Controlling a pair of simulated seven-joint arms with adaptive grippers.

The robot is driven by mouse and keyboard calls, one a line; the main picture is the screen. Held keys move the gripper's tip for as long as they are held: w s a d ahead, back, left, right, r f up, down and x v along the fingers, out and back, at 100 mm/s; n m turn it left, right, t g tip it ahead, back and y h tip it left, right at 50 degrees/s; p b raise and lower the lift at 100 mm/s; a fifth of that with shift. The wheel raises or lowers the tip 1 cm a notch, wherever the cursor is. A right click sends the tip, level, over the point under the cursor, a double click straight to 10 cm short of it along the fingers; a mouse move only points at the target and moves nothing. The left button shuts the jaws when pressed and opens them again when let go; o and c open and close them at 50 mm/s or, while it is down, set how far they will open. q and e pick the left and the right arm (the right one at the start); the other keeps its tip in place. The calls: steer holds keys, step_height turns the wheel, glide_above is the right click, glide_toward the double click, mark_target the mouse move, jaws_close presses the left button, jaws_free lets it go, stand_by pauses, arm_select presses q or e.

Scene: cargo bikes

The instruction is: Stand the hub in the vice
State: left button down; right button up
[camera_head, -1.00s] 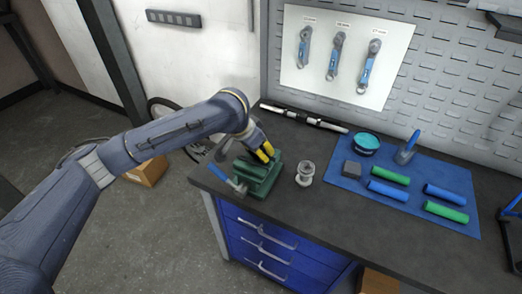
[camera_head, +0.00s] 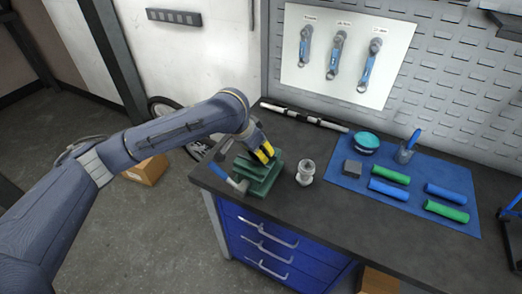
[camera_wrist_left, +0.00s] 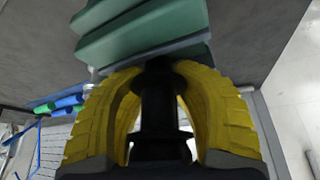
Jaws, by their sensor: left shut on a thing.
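The green vice (camera_head: 264,184) stands at the bench's left front corner, its blue handle on the left. My left gripper (camera_head: 264,152), with yellow fingers, is right at the top of the vice. In the left wrist view its fingers (camera_wrist_left: 160,105) are shut on a dark, spool-shaped hub (camera_wrist_left: 158,108). The hub's far end meets the edge of the green vice (camera_wrist_left: 145,28) in that view; I cannot tell whether it sits between the jaws. In the head view the hub is hidden by the gripper. My right gripper is not in view.
A silver flanged part (camera_head: 305,173) stands upright just right of the vice. A blue mat (camera_head: 415,214) farther right holds green and blue rolls, a grey block, a teal bowl (camera_head: 366,142) and a cup. A black-and-silver bar (camera_head: 303,117) lies at the back. The bench front right is clear.

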arm_select(q)
steer(key=shift+w, duration=0.1)
steer(key=c, duration=1.1)
jaws_free()
steer(key=shift+o, duration=1.2)
steer(key=shift+w+r, duration=0.1)
steer(key=shift+r, duration=0.05)
